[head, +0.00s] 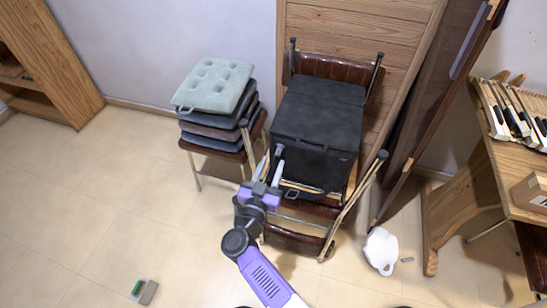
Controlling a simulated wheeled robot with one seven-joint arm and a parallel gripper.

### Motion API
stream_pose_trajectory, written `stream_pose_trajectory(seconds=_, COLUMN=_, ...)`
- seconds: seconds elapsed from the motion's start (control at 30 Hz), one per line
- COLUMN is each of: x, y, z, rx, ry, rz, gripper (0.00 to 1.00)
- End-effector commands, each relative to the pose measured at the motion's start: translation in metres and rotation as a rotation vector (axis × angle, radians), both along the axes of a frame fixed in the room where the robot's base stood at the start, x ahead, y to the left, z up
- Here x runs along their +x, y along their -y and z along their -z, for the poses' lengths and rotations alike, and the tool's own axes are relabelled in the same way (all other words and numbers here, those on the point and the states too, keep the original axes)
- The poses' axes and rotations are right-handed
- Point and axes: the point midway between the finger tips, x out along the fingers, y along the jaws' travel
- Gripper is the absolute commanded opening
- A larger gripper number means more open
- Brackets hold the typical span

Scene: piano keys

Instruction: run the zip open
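A black soft case (318,115) sits on a brown chair in the middle of the head view. A thin seam runs across its upper front edge, with a small pale spot (325,149) on it. I cannot tell whether this is the zip pull, or how far the zip is open. My gripper (269,162) is at the left front corner of the case. Its two fingers are apart, with a gap between them, and I see nothing held. I cannot tell whether a finger touches the case.
Stacked cushions (215,86) lie on a stool to the left. Chair legs (352,205) stick out at the right front. A white object (381,250) and a small green-topped box (143,291) are on the floor. A wooden table (520,185) with piano keys (515,112) stands right.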

Motion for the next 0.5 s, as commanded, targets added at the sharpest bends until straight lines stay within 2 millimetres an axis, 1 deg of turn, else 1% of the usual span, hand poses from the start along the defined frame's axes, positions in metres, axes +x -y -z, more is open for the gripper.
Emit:
stream_pose_trajectory(seconds=0.03, x=-0.009, y=-0.004, z=-0.001, rx=0.000, ry=-0.001, rz=-0.005, gripper=0.37)
stream_pose_trajectory(seconds=0.1, x=-0.020, y=-0.008, z=-0.001, rx=0.000, ry=-0.001, rz=-0.004, gripper=0.37)
stream_pose_trajectory(seconds=0.2, x=-0.031, y=-0.012, z=0.000, rx=0.001, ry=-0.001, rz=-0.005, gripper=0.37)
stream_pose_trajectory(seconds=0.33, x=-0.040, y=-0.014, z=-0.001, rx=0.001, ry=0.000, rz=-0.003, gripper=0.37)
stream_pose_trajectory(seconds=0.5, x=-0.043, y=-0.015, z=0.000, rx=0.000, ry=0.000, rz=-0.003, gripper=0.37)
